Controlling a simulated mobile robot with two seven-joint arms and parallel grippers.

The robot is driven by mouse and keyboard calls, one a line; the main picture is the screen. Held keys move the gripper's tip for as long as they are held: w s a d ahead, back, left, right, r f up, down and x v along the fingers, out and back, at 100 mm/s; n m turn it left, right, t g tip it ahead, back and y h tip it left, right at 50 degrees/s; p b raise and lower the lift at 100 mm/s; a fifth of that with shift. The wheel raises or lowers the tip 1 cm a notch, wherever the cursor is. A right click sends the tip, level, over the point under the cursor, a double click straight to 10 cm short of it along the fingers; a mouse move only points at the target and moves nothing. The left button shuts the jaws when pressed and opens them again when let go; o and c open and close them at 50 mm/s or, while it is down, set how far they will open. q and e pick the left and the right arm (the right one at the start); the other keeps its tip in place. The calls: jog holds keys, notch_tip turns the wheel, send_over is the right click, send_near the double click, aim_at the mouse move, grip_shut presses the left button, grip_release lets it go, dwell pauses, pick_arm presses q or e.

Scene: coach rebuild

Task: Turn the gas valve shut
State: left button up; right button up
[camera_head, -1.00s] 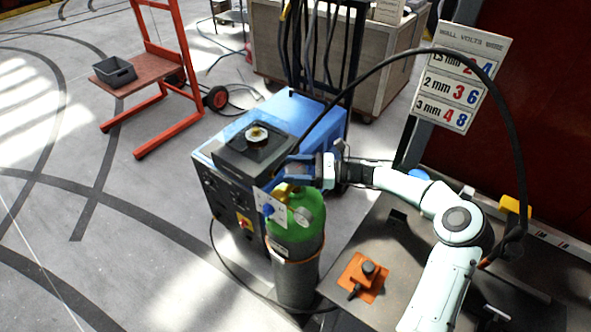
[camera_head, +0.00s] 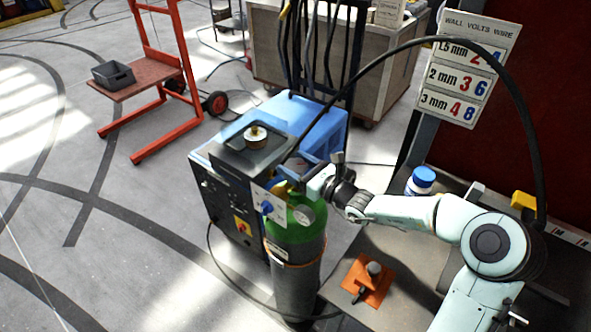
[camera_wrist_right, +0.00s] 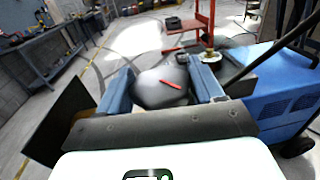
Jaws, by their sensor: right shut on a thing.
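The gas cylinder (camera_head: 296,262) stands upright beside the blue welding machine, grey below with a green shoulder (camera_head: 290,228). Brass valve parts (camera_head: 285,189) show at its top, partly hidden by my right gripper (camera_head: 299,172). In the right wrist view a rounded grey knob with a red mark (camera_wrist_right: 163,87) sits between the two blue fingers of my right gripper (camera_wrist_right: 162,86). The gripper is shut on this knob. A round white gauge (camera_head: 304,214) shows at the cylinder top. My left gripper is not in view.
The blue welding machine (camera_head: 318,128) stands directly behind the cylinder. A bench (camera_head: 400,253) at right carries an orange piece (camera_head: 367,281) and a blue-capped bottle (camera_head: 422,180). A black hose (camera_head: 527,125) arches over my right arm. Open floor lies left of an orange trolley (camera_head: 166,108).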

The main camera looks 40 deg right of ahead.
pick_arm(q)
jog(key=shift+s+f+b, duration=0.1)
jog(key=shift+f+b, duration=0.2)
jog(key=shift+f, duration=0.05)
pick_arm(e)
jog(key=shift+m+h, duration=0.6)
jog(key=shift+h, duration=0.2)
jog(key=o, duration=1)
jog(key=shift+r, duration=0.1)
jog(key=shift+c, duration=0.2)
jog(key=shift+s+d+p, duration=0.1)
jog(key=shift+s+p, duration=0.3)
jog(key=shift+s, duration=0.15)
pick_arm(q)
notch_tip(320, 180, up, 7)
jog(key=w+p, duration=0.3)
jog(key=p, duration=0.2)
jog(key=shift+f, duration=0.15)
pick_arm(e)
jog(key=s, duration=1.2)
jog(key=shift+d, duration=0.4)
jog(key=shift+s, duration=0.1)
